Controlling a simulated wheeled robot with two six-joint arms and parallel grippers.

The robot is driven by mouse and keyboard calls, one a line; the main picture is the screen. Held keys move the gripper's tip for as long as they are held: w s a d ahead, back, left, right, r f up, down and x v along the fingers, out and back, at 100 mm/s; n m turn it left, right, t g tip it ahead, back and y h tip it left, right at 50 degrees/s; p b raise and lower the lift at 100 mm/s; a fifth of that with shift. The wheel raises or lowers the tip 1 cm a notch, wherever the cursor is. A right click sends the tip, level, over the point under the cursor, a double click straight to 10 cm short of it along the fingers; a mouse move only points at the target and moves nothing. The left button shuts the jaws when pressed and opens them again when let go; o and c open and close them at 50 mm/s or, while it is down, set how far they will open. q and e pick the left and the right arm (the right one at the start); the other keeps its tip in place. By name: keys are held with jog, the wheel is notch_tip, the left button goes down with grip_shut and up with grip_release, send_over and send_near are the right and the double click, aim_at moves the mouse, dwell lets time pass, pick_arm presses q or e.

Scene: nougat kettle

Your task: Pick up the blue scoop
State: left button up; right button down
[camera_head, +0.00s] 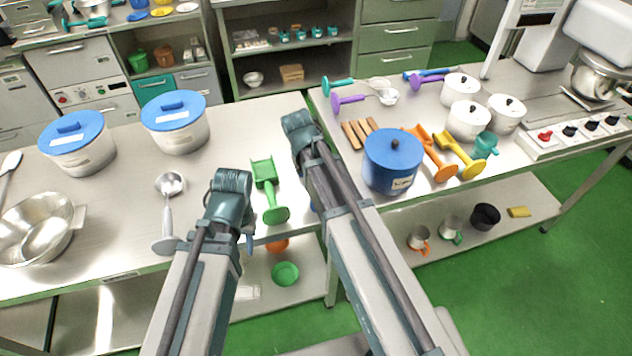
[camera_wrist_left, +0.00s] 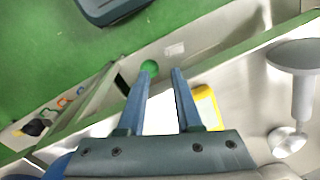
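A blue long-handled utensil (camera_head: 432,72), which looks like the blue scoop, lies at the back of the right table against a purple one. A small blue patch (camera_head: 313,205) also shows beside my right arm; I cannot tell whether it is a scoop or part of my gripper. My left gripper (camera_head: 248,240) points down near the front edge of the left table. In the left wrist view its two fingers (camera_wrist_left: 163,78) are apart with nothing held between them. My right wrist (camera_head: 301,128) is over the gap between the tables; its fingertips are hidden.
A green scoop (camera_head: 266,190) lies between my arms, a metal ladle (camera_head: 167,205) left of them. Lidded tubs (camera_head: 176,122) stand at the left.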

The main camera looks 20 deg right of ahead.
notch_tip(320, 180, up, 14)
jog(key=p, duration=1.3)
notch_tip(320, 180, down, 5)
jog(key=b, duration=0.4)
jog(key=shift+r, duration=0.4)
